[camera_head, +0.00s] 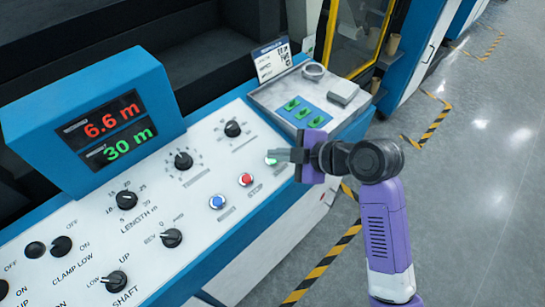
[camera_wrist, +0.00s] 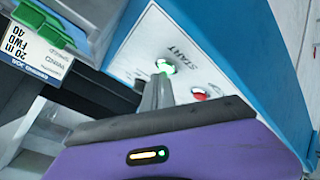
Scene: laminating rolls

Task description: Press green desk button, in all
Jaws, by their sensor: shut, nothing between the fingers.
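The green desk button (camera_head: 271,160) is on the sloping white control panel, at the right end of a row with a red button (camera_head: 245,180) and a blue button (camera_head: 217,202). In the wrist view the green button (camera_wrist: 165,67) sits beside the word START, right at my fingertips. My gripper (camera_head: 279,156) is shut and empty, its fingers pointing at the green button and partly covering it. In the wrist view my gripper (camera_wrist: 160,85) reaches the button's near edge. Whether it touches or presses the button I cannot tell. The red button (camera_wrist: 200,94) shows just right of the fingers.
A display (camera_head: 108,125) reads 6.6 m and 30 m. Black knobs (camera_head: 183,160) cover the panel. A grey tray (camera_head: 275,95) with green clips (camera_head: 303,112) on a blue mat lies beyond the buttons, with a small sign (camera_head: 272,62) behind.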

